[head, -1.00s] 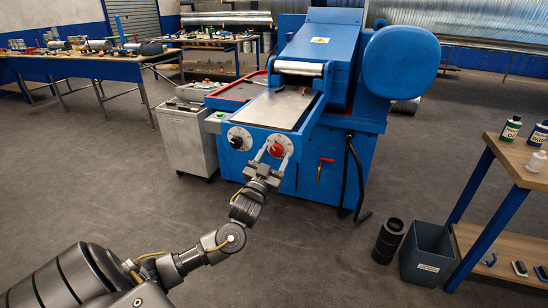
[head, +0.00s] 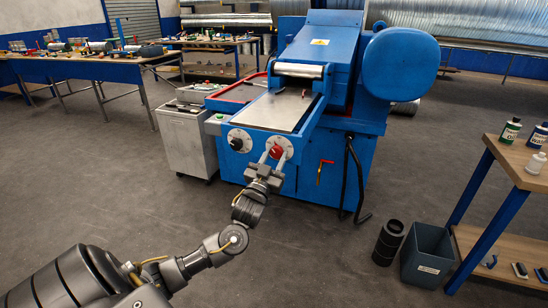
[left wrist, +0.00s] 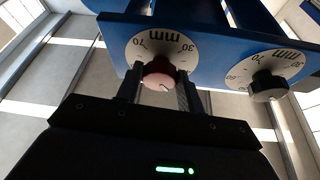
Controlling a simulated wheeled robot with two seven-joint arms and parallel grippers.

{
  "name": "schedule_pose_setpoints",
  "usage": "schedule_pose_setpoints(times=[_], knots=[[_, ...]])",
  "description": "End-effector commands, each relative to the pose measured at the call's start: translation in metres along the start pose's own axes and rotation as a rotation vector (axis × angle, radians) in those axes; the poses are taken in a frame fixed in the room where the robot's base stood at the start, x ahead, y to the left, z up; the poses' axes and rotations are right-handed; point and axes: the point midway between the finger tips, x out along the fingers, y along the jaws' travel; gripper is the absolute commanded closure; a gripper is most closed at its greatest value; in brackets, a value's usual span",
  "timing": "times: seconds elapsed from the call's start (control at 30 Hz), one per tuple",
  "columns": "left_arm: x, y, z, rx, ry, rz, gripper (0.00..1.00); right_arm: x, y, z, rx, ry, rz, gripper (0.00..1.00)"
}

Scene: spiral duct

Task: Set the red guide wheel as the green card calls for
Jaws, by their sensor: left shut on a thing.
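The red guide wheel (head: 276,152) is a small red knob on a round white dial on the front of the blue machine. My left gripper (head: 271,160) is at this wheel, its two fingers on either side of it and shut on it. In the left wrist view the wheel (left wrist: 158,73) sits between the fingertips, under a dial plate (left wrist: 158,45) with "mm", 30 and 70 readable; a pale pointer line shows on the wheel. The fingers hide part of the dial. I cannot make out the green card. My right gripper is not in view.
A black wheel (head: 236,143) on its own dial sits left of the red one. A red-handled lever (head: 324,163) and a black hose (head: 354,180) are to the right. A grey bin (head: 428,254) and a wooden bench (head: 520,160) stand at right.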

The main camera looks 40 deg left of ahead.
Motion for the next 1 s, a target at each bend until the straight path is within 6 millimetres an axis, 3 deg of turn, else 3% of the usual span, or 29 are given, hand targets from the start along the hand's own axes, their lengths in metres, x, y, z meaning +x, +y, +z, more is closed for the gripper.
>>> schedule_pose_setpoints(times=[0.6,1.0], knots=[[0.001,0.003,-0.001,-0.349,-0.001,-0.146,0.85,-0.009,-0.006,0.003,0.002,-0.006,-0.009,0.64],[0.001,0.004,-0.001,-0.422,0.0,-0.175,0.85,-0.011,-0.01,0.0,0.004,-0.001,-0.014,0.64]])
